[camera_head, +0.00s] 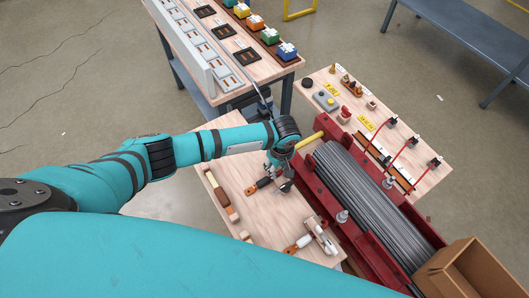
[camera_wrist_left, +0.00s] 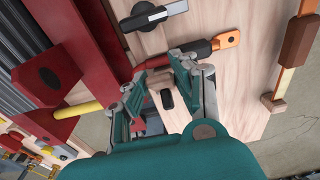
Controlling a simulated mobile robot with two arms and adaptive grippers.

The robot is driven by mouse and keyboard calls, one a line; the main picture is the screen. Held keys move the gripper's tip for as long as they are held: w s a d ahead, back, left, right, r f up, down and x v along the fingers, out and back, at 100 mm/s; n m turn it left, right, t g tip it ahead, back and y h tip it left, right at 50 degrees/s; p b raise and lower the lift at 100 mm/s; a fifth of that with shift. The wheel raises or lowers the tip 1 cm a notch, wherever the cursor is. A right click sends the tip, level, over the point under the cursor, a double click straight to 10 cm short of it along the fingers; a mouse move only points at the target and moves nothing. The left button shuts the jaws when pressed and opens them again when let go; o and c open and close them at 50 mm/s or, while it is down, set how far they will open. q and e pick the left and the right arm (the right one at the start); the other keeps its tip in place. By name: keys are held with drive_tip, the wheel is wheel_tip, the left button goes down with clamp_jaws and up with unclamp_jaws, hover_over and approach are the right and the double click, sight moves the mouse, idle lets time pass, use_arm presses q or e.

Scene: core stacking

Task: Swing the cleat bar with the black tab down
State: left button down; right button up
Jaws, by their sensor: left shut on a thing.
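My left gripper (camera_head: 280,165) is over the near wooden table top (camera_head: 268,221), beside the red frame. In the left wrist view my left gripper (camera_wrist_left: 163,76) is shut on a small pale bar with a black tab (camera_wrist_left: 167,99), which sits between its fingers. This looks like the cleat bar; most of it is hidden by the fingers. A second grey piece with a black lever (camera_wrist_left: 150,16) lies nearby, apart from the gripper. My right gripper is in neither view.
A red frame (camera_head: 322,199) holding a grey rod bundle (camera_head: 362,194) stands right of the gripper, with a yellow rod (camera_head: 309,141) at its corner. An open cardboard box (camera_head: 466,272) stands lower right.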

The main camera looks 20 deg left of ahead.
use_arm(q)
drive_tip(key=shift+s+d+f, duration=0.55)
drive_tip(key=shift+d, duration=0.1)
drive_tip(key=c, duration=1.5)
unclamp_jaws()
drive_tip(key=shift+f, duration=0.15)
drive_tip(key=o, duration=0.5)
drive_tip(key=shift+o, duration=0.2)
drive_tip(key=shift+w+a+r, duration=0.1)
drive_tip(key=shift+r, duration=0.15)
wheel_tip(320, 180, up, 12)
drive_tip(key=shift+s+d+f, duration=0.15)
drive_tip(key=shift+s+d, duration=0.15)
drive_tip(key=shift+d, duration=0.1)
